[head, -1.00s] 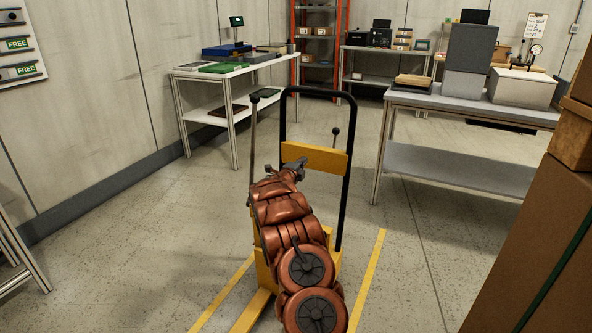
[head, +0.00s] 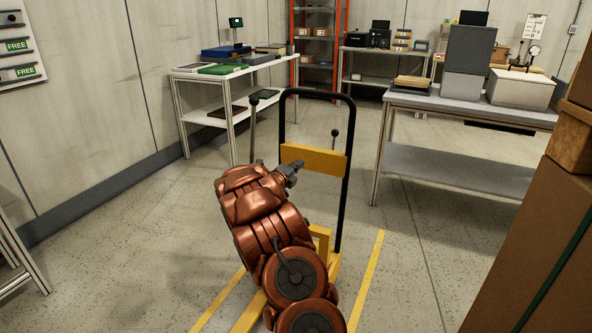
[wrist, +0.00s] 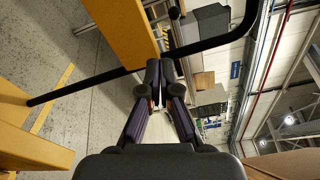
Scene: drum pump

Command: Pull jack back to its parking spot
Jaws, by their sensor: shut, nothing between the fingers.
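The jack is a yellow frame with a tall black hoop handle (head: 348,180) and a yellow crossplate (head: 314,160). It stands upright between yellow floor lines, its lower part partly hidden by my copper arm. My gripper (head: 297,165) is shut and empty, in front of the crossplate and inside the hoop's outline in the head view. In the wrist view, the shut fingertips (wrist: 162,68) overlap the black handle bar (wrist: 215,41), and the yellow plate (wrist: 125,28) lies beside them. I cannot tell whether the fingers touch the bar.
Yellow floor lines (head: 367,275) flank the jack. A white workbench (head: 235,100) stands at the back left and a grey table (head: 450,165) at the right. Stacked cardboard boxes (head: 535,240) fill the right front. The floor left of the jack is clear.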

